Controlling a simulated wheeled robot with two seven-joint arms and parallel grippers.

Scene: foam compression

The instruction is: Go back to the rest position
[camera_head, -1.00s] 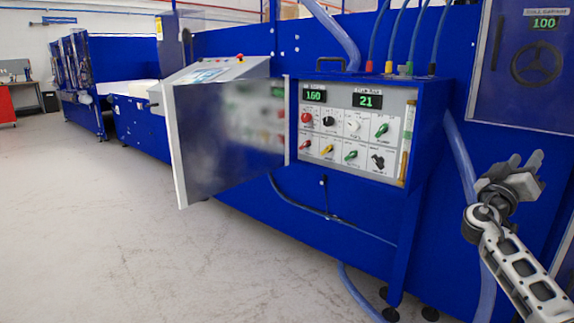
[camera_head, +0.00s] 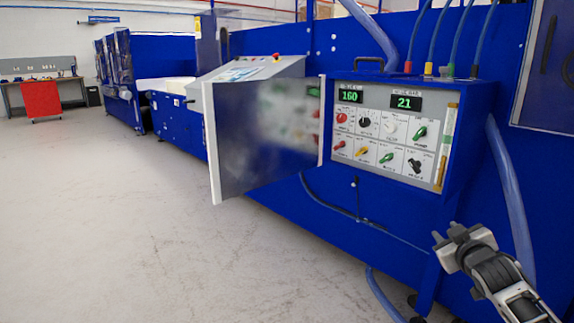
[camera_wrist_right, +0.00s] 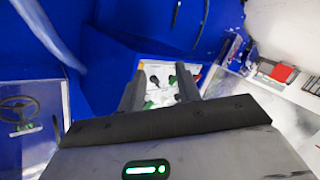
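My right gripper (camera_head: 455,238) is at the lower right of the head view, below and in front of the control box (camera_head: 462,130). It touches nothing there. In the right wrist view its two dark fingers (camera_wrist_right: 160,92) stand apart with nothing between them, and the control panel's knobs show beyond them. The control panel (camera_head: 378,150) carries red, black, white, yellow and green knobs and two green displays reading 160 and 21. Its metal door (camera_head: 235,140) stands open to the left. My left gripper is in neither view.
The blue machine wall (camera_head: 300,230) runs along the right. A blue hose (camera_head: 513,195) hangs close behind my right gripper. The grey floor (camera_head: 130,220) at the left is clear. A red cabinet (camera_head: 40,100) stands far back left by a workbench.

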